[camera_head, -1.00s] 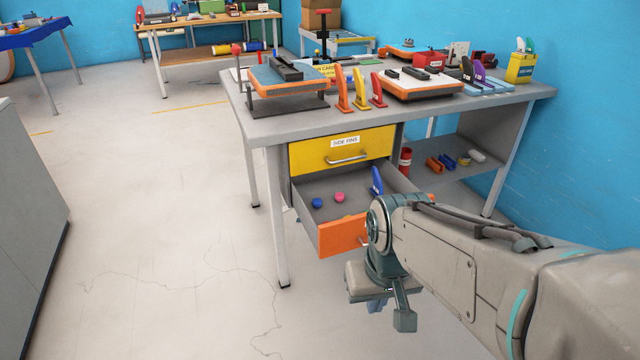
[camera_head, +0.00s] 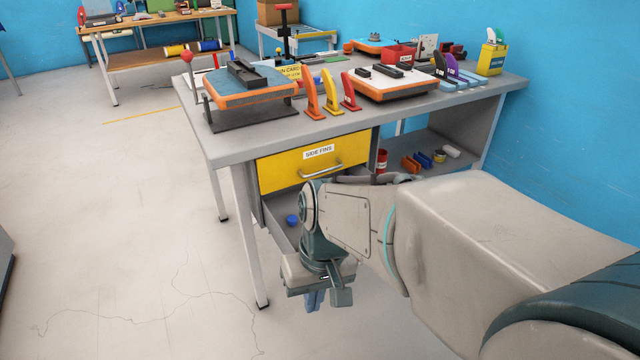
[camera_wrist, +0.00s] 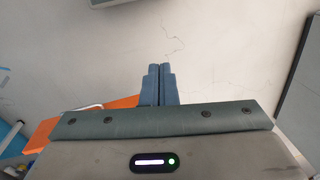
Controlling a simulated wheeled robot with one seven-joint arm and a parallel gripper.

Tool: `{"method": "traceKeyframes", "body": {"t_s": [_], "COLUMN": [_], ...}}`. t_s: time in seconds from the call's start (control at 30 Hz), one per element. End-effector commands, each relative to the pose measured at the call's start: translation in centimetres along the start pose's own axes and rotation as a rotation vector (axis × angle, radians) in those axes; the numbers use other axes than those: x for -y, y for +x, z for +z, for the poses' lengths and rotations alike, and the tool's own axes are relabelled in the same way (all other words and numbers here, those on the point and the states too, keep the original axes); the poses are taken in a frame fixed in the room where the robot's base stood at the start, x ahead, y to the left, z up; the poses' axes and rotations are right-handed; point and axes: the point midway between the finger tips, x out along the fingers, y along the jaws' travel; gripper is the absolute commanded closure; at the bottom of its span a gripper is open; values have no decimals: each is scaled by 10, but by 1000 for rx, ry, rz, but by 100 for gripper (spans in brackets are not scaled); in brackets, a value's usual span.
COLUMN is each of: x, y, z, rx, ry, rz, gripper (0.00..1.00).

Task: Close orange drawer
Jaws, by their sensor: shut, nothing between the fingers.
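The orange drawer stands open under the yellow drawer. In the head view its grey inside (camera_head: 278,238) shows, with a blue ball (camera_head: 292,220) in it; my arm hides its front. In the wrist view its orange front (camera_wrist: 42,134) and pale handle (camera_wrist: 88,107) appear at the left, partly hidden by my gripper body. My gripper (camera_head: 314,303) points down, shut and empty, in front of the drawer. Its blue fingers (camera_wrist: 160,68) are together over bare floor in the wrist view; contact with the drawer cannot be told.
The yellow drawer (camera_head: 290,172) is shut beneath the grey workbench top (camera_head: 228,145). A table leg (camera_head: 249,240) stands left of the drawer. A shelf with several rolls is at the right. The floor (camera_head: 130,240) to the left is clear.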

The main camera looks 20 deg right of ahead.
Motion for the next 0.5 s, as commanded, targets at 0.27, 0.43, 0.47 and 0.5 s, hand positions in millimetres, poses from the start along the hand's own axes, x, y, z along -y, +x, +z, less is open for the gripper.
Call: {"method": "traceKeyframes", "body": {"t_s": [0.27, 0.43, 0.47, 0.5], "x": [-6, -40, -51, -68], "y": [56, 67, 68, 71], "z": [-12, -55, -63, -74], "rx": [195, 32, -21, -102], "ry": [315, 518, 556, 605], "rz": [-579, -967, -1027, -1098], "gripper": [100, 100, 100, 100]}}
